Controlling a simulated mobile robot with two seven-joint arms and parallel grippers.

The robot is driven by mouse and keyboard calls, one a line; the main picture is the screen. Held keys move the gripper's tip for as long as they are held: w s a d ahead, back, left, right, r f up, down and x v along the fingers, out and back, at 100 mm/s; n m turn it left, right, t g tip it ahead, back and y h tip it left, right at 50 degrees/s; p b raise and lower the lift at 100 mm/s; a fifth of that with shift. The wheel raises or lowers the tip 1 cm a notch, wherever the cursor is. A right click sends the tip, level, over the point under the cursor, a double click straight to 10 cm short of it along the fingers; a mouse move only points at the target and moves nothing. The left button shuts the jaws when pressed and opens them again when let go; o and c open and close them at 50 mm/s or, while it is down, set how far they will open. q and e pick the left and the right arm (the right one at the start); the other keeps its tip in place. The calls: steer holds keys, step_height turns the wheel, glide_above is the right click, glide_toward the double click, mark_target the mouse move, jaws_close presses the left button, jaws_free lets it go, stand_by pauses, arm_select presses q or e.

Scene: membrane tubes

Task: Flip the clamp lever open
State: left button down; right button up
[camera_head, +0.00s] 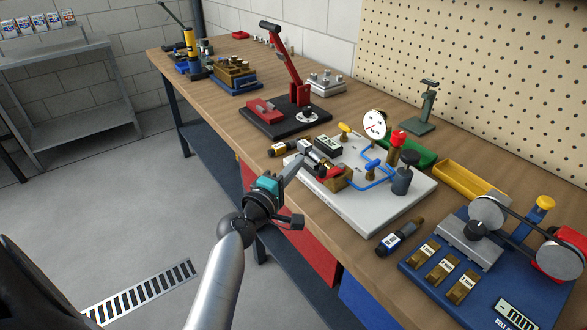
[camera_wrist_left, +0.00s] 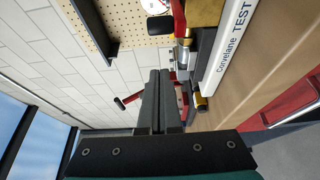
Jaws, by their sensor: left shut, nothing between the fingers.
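The grey test plate (camera_head: 365,218) lies on the bench; it carries a brass block (camera_head: 336,184) with a red and black part beside it, which may be the clamp lever (camera_head: 325,173). In the left wrist view a red part (camera_wrist_left: 179,16) and the brass block (camera_wrist_left: 205,12) show at the top, cut by the frame edge. My left gripper (camera_head: 302,155) is shut and empty. Its fingertips are over the plate's left end, close to the block; I cannot tell whether they touch anything. My right gripper is not in view.
On the plate stand a pressure gauge (camera_head: 374,124), blue tubing (camera_head: 376,180) and a dark cylinder (camera_head: 402,180). A red-levered press (camera_head: 284,66) stands behind to the left. A blue belt rig (camera_head: 430,285) is at right. Small dark tubes (camera_head: 290,146) lie near the plate.

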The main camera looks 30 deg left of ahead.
arm_select(q)
steer(key=s+d, duration=0.2)
steer(key=s, duration=0.8)
steer(key=s+d+f+m+g+h, duration=0.1)
steer(key=s+d+f+m+g, duration=0.2)
steer(key=f, duration=0.8)
steer(key=s+d+f+m+g, duration=0.3)
steer(key=f, duration=0.8)
steer(key=s+d+f+m+g+h, duration=0.1)
steer(key=s+d+f+m+g, duration=0.15)
steer(key=f, duration=0.85)
steer(key=s+f+m+g, duration=0.4)
steer(key=s+f+m, duration=0.2)
steer(key=s, duration=0.8)
steer(key=s+f+m+g+y, duration=0.1)
steer(key=s+f+m+g, duration=0.3)
steer(key=s+f, duration=0.6)
steer(key=s+m, duration=0.2)
steer(key=s, duration=0.2)
steer(key=shift+d+b, duration=0.3)
steer(key=shift+d, duration=0.05)
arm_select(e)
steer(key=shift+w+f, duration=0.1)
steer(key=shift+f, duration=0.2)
